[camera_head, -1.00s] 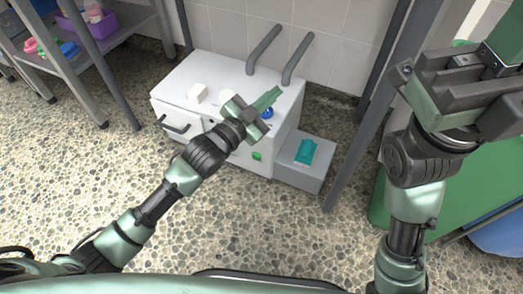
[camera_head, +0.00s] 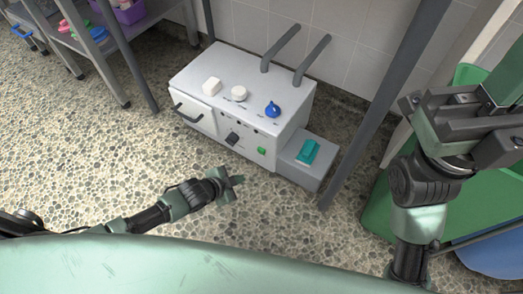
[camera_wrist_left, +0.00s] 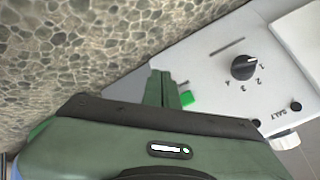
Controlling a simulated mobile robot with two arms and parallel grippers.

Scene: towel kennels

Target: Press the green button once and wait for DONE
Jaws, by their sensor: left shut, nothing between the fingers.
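No DONE text is readable.
The white machine (camera_head: 205,70) has a blue knob (camera_head: 272,109) and white knobs on top, and a black dial (camera_head: 232,139) in front. A grey box with a teal piece (camera_head: 308,151) adjoins it. A grey post (camera_head: 385,100) stands right. Pebbled floor in front is clear.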

